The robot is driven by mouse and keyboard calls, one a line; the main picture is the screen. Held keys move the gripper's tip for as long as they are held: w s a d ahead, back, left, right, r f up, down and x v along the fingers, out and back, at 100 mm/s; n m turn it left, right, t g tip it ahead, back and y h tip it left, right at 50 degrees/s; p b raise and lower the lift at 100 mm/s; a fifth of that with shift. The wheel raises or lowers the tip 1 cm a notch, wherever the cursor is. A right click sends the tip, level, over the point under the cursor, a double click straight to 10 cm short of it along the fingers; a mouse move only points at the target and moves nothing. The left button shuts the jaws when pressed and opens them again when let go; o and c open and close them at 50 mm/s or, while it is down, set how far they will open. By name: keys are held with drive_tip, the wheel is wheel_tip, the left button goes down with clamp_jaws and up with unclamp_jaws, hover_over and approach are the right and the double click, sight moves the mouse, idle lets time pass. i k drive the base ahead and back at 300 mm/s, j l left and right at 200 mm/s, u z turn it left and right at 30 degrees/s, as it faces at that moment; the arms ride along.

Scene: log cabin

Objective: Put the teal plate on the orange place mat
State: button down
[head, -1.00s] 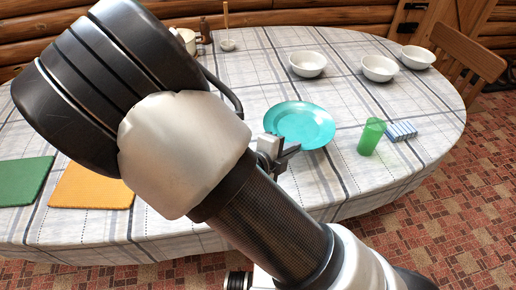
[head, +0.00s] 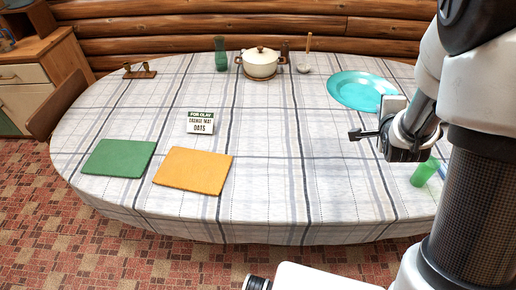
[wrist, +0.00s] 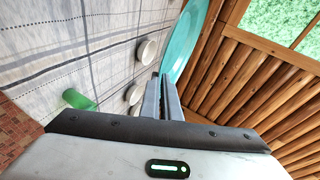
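The teal plate (head: 358,90) is at the right of the head view, lifted clear of the table. In the wrist view the teal plate (wrist: 184,42) shows nearly edge-on at my fingertips. My gripper (wrist: 163,78) is closed on its rim; the exact contact is small and partly hidden. The orange place mat (head: 193,171) lies flat and empty near the front edge of the table, left of centre, well to the left of my gripper.
A green mat (head: 119,158) lies left of the orange one. A small box labelled oats (head: 201,123) stands just behind the orange mat. A pot (head: 260,64) and green glass (head: 221,54) stand at the back. A green cup (head: 424,173) is under my arm. Bowls (wrist: 147,50) show in the wrist view.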

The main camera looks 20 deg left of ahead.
sight(194, 169)
drive_tip(key=k+j, duration=0.1)
drive_tip(key=j, duration=0.9)
drive_tip(key=k+j, duration=0.15)
drive_tip(key=j, duration=0.8)
drive_tip(key=k+j, duration=0.15)
drive_tip(key=j, duration=0.35)
drive_tip(key=k+j, duration=0.1)
drive_tip(key=j, duration=0.4)
drive_tip(key=i+z, duration=0.05)
